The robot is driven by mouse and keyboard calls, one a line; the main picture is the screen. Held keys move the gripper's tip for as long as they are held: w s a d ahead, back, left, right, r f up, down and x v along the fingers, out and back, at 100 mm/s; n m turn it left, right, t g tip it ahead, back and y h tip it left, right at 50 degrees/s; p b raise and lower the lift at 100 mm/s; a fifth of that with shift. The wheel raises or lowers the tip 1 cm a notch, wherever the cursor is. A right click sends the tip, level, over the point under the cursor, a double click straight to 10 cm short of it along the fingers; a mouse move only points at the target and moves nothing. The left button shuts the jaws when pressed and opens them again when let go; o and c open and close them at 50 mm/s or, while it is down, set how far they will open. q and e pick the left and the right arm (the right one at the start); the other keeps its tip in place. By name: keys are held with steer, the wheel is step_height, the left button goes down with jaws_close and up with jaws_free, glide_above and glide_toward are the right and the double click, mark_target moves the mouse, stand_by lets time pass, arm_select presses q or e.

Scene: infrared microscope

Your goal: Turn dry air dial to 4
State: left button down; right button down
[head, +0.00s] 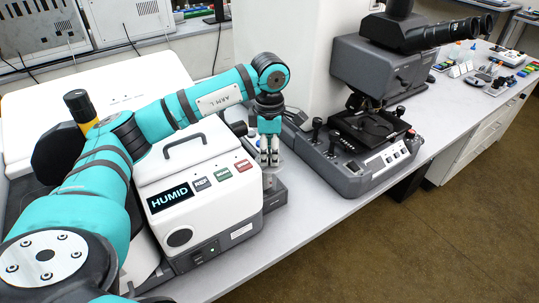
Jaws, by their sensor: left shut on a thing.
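My left gripper (269,160) points down just right of the white humidity box (205,220), over a low dark grey unit (274,196) on the bench. Its fingers are shut on a small part at the top of that unit, which looks like the dry air dial. The fingers hide the dial, and its number marks cannot be read from here. My right gripper is not in view.
The grey microscope (385,75) stands to the right, its base with knobs (350,165) close beside the gripper. A white column (285,50) rises behind. The bench (330,205) is clear toward its front edge. Small tools and coloured boxes lie at the far right.

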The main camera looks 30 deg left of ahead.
mark_target(270, 154)
arm_select(q)
steer(key=shift+m, duration=0.8)
steer(key=shift+r+b, duration=0.1)
steer(key=shift+b, duration=0.2)
steer(key=c, duration=1)
jaws_free()
steer(key=shift+r, duration=0.15)
step_height(270, 154, up, 12)
steer(key=shift+f, duration=0.2)
